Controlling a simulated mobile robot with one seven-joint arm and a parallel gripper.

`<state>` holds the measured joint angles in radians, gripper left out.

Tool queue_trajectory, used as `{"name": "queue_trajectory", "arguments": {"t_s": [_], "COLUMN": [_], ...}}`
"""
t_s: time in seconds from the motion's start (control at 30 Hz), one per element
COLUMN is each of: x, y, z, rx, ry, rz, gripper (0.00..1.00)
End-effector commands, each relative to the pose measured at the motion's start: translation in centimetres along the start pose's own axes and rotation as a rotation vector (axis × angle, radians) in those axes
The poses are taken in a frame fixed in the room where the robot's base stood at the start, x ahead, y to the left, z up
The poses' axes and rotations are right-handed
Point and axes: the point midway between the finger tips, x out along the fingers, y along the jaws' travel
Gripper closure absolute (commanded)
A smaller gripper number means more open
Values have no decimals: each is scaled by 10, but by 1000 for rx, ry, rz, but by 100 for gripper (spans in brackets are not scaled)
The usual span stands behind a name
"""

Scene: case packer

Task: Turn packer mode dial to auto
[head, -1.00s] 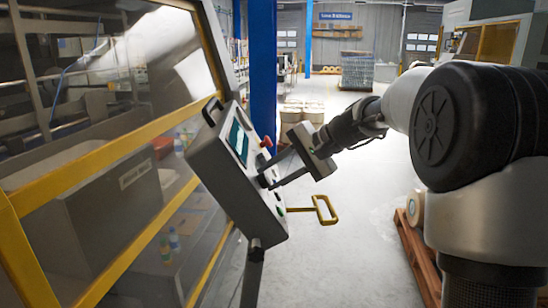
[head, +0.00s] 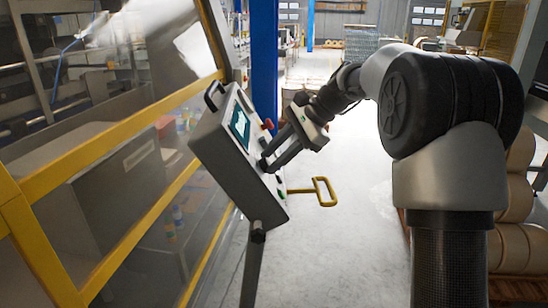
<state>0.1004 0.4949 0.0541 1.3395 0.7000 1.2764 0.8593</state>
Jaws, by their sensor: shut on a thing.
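The packer's control box (head: 222,150) is a tilted grey panel on a post, left of centre in the head view. Its face carries a lit screen (head: 240,126), a red button (head: 268,124) and a green button (head: 282,196). My gripper (head: 267,166) reaches in from the right with its fingertips at the panel face, below the screen. It is shut on the dark mode dial (head: 264,165), which the fingers mostly hide. I cannot read the dial's setting or its labels.
A yellow handle (head: 325,191) sticks out right of the box. A yellow-framed clear guard (head: 120,155) stands to the left. A blue post (head: 264,60) rises behind. Large rolls (head: 515,200) stand at the right. The floor between is clear.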

Motion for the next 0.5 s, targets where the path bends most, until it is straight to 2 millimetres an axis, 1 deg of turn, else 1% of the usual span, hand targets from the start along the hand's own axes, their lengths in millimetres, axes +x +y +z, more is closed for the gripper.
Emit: {"name": "queue_trajectory", "arguments": {"t_s": [0.47,0.5], "x": [0,0], "y": [0,0], "z": [0,0], "rx": [12,12], "ry": [-1,-1], "rz": [5,5], "gripper": [92,63]}}
